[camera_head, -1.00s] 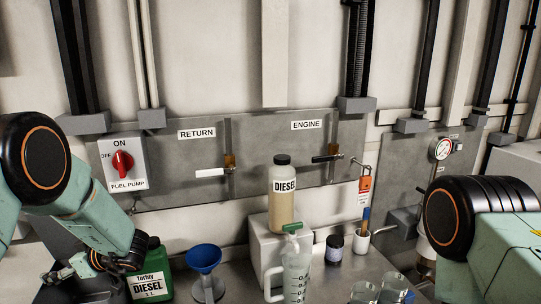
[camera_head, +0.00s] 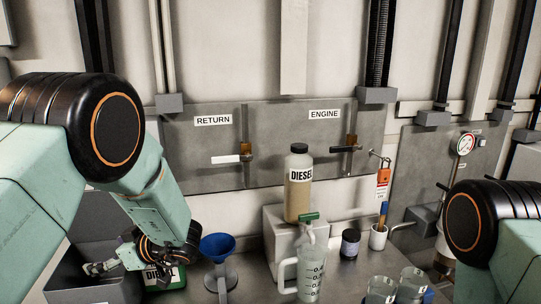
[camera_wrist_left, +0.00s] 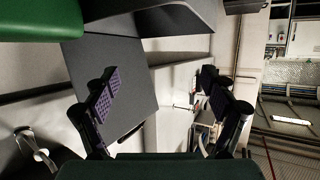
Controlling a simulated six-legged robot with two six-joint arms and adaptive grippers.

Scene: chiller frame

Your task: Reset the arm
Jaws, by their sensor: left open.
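My left arm (camera_head: 150,200) comes in from the left and bends down, with its wrist low.
On the bench are a blue funnel (camera_head: 218,246), a clear measuring jug (camera_head: 311,272), several glass beakers and a dark jar (camera_head: 350,243). A diesel bottle (camera_head: 298,185) stands on a white block (camera_head: 283,236). Valve handles (camera_head: 345,149) stick out from the wall panel.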

